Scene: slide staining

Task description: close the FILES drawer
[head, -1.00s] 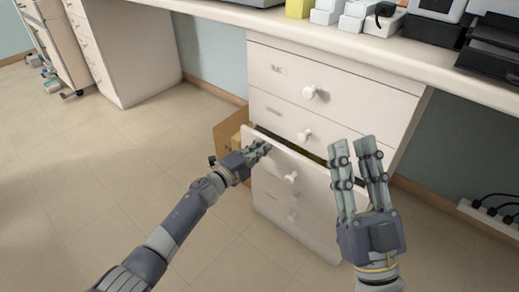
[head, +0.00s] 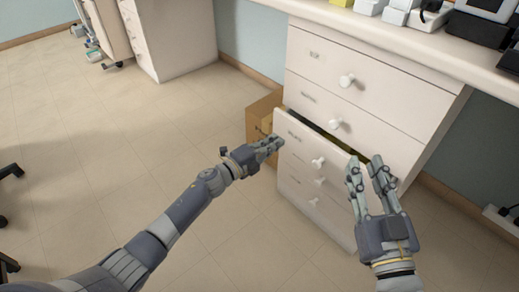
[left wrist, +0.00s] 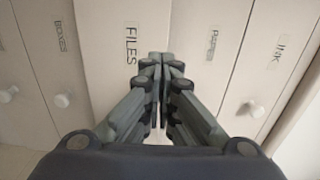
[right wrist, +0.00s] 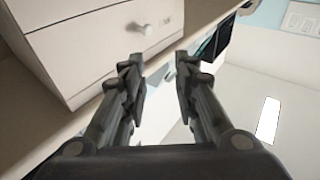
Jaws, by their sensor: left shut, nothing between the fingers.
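The FILES drawer (head: 300,147) is the third drawer down and stands partly pulled out, with a dark gap above its front. Its white knob (head: 318,163) faces me. The FILES label shows in the left wrist view on the drawer front (left wrist: 108,85). My left gripper (head: 280,143) is shut and empty, with its fingertips at the left part of this front; I cannot tell whether they touch. It also shows in the left wrist view (left wrist: 160,60). My right gripper (head: 368,165) is open and empty, in front of the cabinet's right side. It also shows in the right wrist view (right wrist: 160,80).
The drawers above, INK (head: 325,62) and PAPER (head: 355,115), are shut. The BOXES drawer (head: 300,205) is below. A cardboard box (head: 262,112) stands left of the cabinet. The desktop (head: 420,40) overhangs it. The floor to the left is mostly clear.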

